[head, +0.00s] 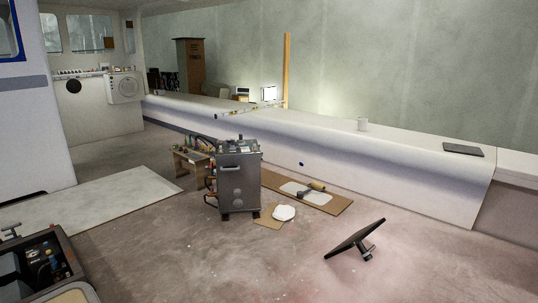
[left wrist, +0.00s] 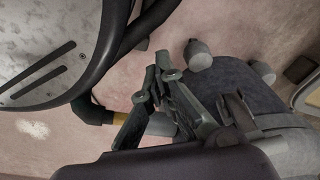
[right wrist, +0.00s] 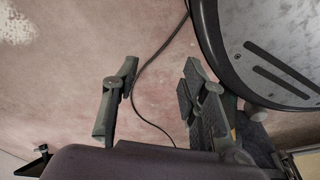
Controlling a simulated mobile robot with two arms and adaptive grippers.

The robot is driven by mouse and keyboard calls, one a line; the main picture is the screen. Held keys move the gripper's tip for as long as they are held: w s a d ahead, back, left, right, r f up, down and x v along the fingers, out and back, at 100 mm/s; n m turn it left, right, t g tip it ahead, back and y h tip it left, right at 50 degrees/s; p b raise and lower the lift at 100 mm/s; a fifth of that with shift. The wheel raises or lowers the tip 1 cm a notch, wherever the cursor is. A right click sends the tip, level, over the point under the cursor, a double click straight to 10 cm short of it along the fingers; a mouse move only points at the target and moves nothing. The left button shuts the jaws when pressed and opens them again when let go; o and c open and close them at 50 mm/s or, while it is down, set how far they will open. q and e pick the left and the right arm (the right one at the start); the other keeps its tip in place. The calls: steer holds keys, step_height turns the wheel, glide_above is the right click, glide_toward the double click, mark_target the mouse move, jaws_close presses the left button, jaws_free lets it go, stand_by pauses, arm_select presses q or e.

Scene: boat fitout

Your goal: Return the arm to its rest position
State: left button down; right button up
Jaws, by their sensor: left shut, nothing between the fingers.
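My left gripper (left wrist: 163,76) shows in the left wrist view with its dark fingers together and nothing between them. My own rounded base and arm parts lie close around it, above pinkish floor. My right gripper (right wrist: 160,76) shows in the right wrist view with its two fingers well apart. Only floor and a thin dark cable (right wrist: 140,72) show between them. Neither gripper shows in the head view.
A grey wheeled cabinet (head: 238,183) stands mid-floor beside a low wooden bench (head: 190,172). A board (head: 330,203) lies near the long white hull-side ledge (head: 400,160). A dark tilted panel (head: 355,238) is at front right. An open toolbox (head: 75,280) is at lower left.

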arm_select(q)
steer(key=s+a+g+p, duration=0.1)
steer(key=s+a+p, duration=0.1)
steer(key=s+p, duration=0.6)
steer(key=s, duration=0.5)
steer(key=shift+s+a, duration=0.25)
arm_select(e)
steer(key=s+d+g, duration=0.1)
steer(key=s+d, duration=0.1)
steer(key=s, duration=1.1)
steer(key=shift+s+d, duration=0.25)
steer(key=shift+c, duration=0.8)
steer(key=shift+s, duration=0.1)
